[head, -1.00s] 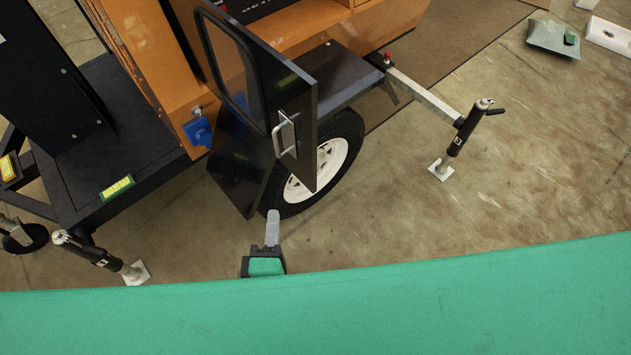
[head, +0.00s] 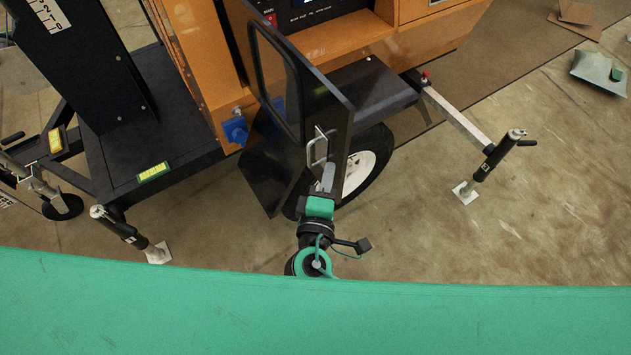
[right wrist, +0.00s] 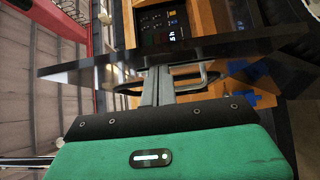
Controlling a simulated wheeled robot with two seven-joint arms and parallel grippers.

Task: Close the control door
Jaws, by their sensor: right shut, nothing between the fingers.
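The control door (head: 338,108) is a black panel with a window. It stands open, swung out from the orange cabinet of the light tower. Its metal handle (head: 311,152) is on the outer face near the free edge. My right gripper (head: 328,170) is shut and empty, with its fingertips at the lower end of the handle in the head view. In the right wrist view the fingers (right wrist: 157,84) point at the door (right wrist: 235,51), seen nearly edge-on, and overlap the handle (right wrist: 208,80). I cannot tell if they touch. My left gripper is out of view.
The control panel (head: 310,12) lies behind the door. A wheel (head: 368,168) is below it. Outrigger jacks (head: 497,157) stand right and left (head: 125,232) on the floor. Open floor (head: 540,220) lies to the right.

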